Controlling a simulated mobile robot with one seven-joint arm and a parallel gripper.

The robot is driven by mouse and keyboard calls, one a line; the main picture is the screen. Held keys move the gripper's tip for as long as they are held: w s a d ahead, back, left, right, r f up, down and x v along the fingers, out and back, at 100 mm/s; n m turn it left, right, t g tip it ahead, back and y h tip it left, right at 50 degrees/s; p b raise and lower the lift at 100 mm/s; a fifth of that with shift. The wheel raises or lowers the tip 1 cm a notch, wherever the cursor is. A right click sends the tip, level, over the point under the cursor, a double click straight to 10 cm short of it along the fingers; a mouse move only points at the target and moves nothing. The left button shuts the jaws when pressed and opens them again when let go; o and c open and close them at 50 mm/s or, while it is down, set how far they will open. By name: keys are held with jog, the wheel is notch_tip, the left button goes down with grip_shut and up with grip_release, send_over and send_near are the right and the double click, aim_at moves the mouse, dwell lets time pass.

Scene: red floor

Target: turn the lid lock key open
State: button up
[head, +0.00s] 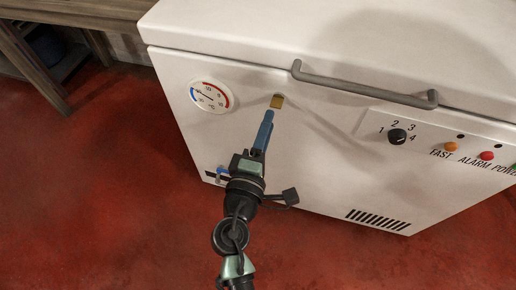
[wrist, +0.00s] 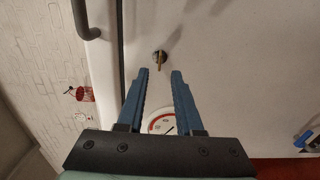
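A small brass key (head: 277,101) sits in a lock on the white chest freezer's front (head: 235,135), just below the lid (head: 240,45). In the wrist view the key (wrist: 159,58) stands out from a round metal lock. My gripper (head: 268,114) is just below the key in the head view. In the wrist view its two blue fingers are apart with nothing between them, and the gripper (wrist: 161,74) has the key just beyond its fingertips, roughly centred. The fingers do not appear to touch the key; the remaining distance is hard to tell.
A grey lid handle (head: 365,85) juts out right of the lock. A round temperature gauge (head: 211,96) is to its left. A black dial (head: 397,136) and coloured lights are on the right. A wooden table (head: 35,60) stands at the left. The red floor in front is clear.

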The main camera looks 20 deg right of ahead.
jog(key=v, duration=0.7)
jog(key=shift+s+a, duration=0.15)
jog(key=shift+s, duration=0.1)
